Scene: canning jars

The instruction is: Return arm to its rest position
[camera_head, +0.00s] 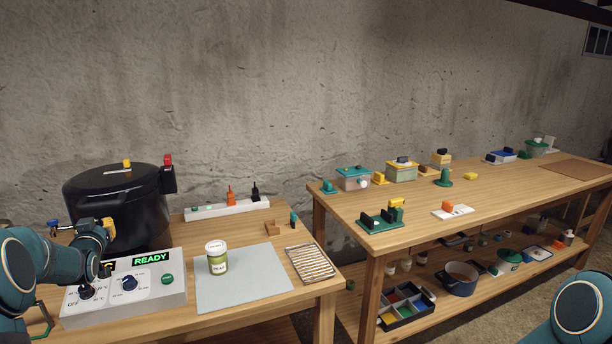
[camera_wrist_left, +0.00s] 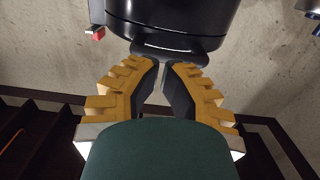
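My left arm (camera_head: 48,262) reaches in from the left, over the control box. My left gripper (camera_head: 107,232) is beside the lower front of the black canner (camera_head: 133,213); its yellow finger shows there. In the left wrist view, the two yellow-and-black fingers (camera_wrist_left: 162,72) converge with a narrow gap, tips close to the canner's black handle (camera_wrist_left: 168,50). Whether they hold the handle or are merely near it cannot be told. The canner body (camera_wrist_left: 175,16) fills the top of that view. Of my right arm, only a teal link (camera_head: 578,305) shows at the lower right.
The control box (camera_head: 172,300) reads READY. A jar with green contents (camera_head: 217,262) stands on a pale mat (camera_head: 245,292), beside a wire rack (camera_head: 310,264). A second bench (camera_head: 480,205) at right holds several boxes and fixtures.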

